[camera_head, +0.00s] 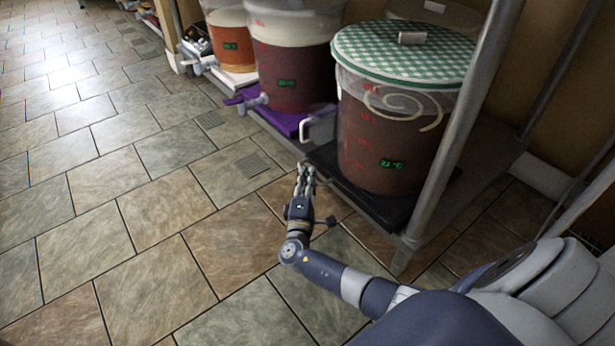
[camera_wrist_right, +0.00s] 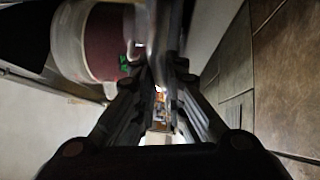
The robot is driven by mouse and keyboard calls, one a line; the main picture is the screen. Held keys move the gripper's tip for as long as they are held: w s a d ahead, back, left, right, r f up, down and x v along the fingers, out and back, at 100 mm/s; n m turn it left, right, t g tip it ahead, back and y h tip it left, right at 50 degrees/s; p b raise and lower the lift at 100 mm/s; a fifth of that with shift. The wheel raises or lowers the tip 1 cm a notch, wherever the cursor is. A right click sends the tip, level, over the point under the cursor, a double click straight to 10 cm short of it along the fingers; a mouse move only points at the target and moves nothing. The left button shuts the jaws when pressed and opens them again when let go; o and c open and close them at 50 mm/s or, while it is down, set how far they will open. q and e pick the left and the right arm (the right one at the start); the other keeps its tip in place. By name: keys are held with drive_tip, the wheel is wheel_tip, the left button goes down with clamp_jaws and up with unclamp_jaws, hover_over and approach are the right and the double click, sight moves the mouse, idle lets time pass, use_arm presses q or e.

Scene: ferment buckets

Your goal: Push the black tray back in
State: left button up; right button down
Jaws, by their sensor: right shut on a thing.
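The black tray (camera_head: 383,210) is on the low rack at the right and juts slightly over the floor side. A large bucket of dark red liquid (camera_head: 385,140) with a green checked lid (camera_head: 405,50) stands on it. My right gripper (camera_head: 305,172) is at the tray's front left corner, its fingers shut on the tray edge. The exact contact is small and hard to see. In the right wrist view my fingers (camera_wrist_right: 160,85) close around a blurred grey piece, with the red bucket (camera_wrist_right: 105,45) to the left. My left gripper is not in view.
A purple tray (camera_head: 280,118) with another red bucket (camera_head: 292,75) stands to the left, then an orange bucket (camera_head: 230,40) on a white tray. A grey rack post (camera_head: 455,140) rises at the right front of the black tray. The tiled floor (camera_head: 130,190) in front is clear.

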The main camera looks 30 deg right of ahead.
drive_tip(key=shift+w+d+b, duration=0.1)
drive_tip(key=shift+d+b, duration=0.4)
drive_tip(key=shift+d, duration=1.2)
drive_tip(key=c, duration=1.7)
unclamp_jaws()
drive_tip(key=shift+o, duration=0.2)
drive_tip(key=shift+s+a+f, duration=0.15)
drive_tip(key=shift+s+a, duration=0.15)
drive_tip(key=shift+a, duration=0.05)
drive_tip(key=r+v, duration=0.1)
drive_tip(key=v, duration=0.6)
drive_tip(key=shift+f, duration=0.35)
